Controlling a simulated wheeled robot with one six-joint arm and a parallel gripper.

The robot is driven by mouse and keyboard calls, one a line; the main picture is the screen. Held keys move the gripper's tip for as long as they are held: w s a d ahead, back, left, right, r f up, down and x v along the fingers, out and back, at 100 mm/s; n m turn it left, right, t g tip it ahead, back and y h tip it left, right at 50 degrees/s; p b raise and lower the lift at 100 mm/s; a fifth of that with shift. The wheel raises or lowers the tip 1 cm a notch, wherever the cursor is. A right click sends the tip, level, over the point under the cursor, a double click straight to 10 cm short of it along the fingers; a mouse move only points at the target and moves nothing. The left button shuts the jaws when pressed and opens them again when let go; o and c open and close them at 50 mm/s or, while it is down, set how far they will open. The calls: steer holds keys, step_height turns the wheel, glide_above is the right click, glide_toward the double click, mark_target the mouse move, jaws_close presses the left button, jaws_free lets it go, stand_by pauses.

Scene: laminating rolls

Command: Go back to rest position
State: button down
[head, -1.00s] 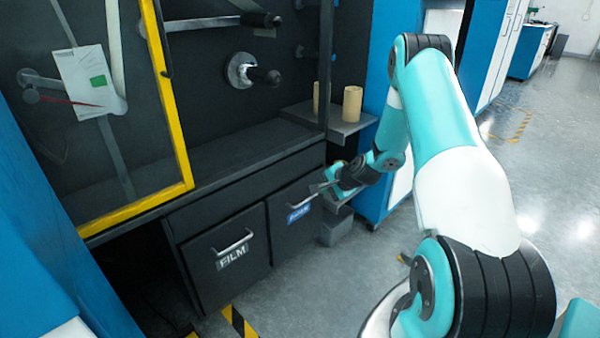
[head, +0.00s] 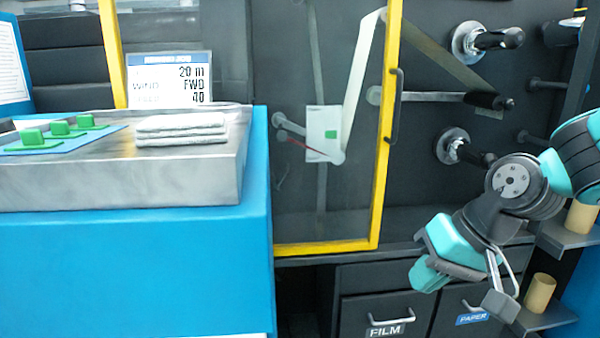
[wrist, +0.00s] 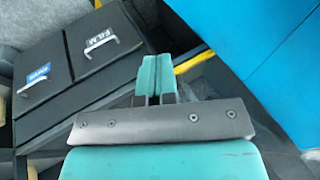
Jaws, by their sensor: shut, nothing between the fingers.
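My gripper (head: 497,283) hangs at the lower right in the head view, in front of the drawers and below my teal and black wrist. In the wrist view my gripper (wrist: 155,75) has its two teal fingers together with nothing between them. Beyond it, the FILM drawer (wrist: 95,55) and the PAPER drawer (wrist: 38,92) appear tilted, both closed. The gripper is apart from both drawer handles.
A blue cabinet (head: 130,270) with a steel top stands at left, bearing folded cloths (head: 180,128) and green parts (head: 60,130). A yellow-framed door (head: 385,130) covers part of the machine. Cardboard cores (head: 540,291) stand on shelves at right.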

steer(key=s+a+r+n+g+h, duration=0.1)
steer(key=s+a+r+n, duration=0.15)
steer(key=s, duration=0.45)
steer(key=s+a+r+n+g, duration=0.1)
steer(key=s+n, duration=0.3)
steer(key=s, duration=0.4)
step_height(320, 180, up, 30)
steer(key=p, duration=3)
steer(key=shift+a, duration=0.1)
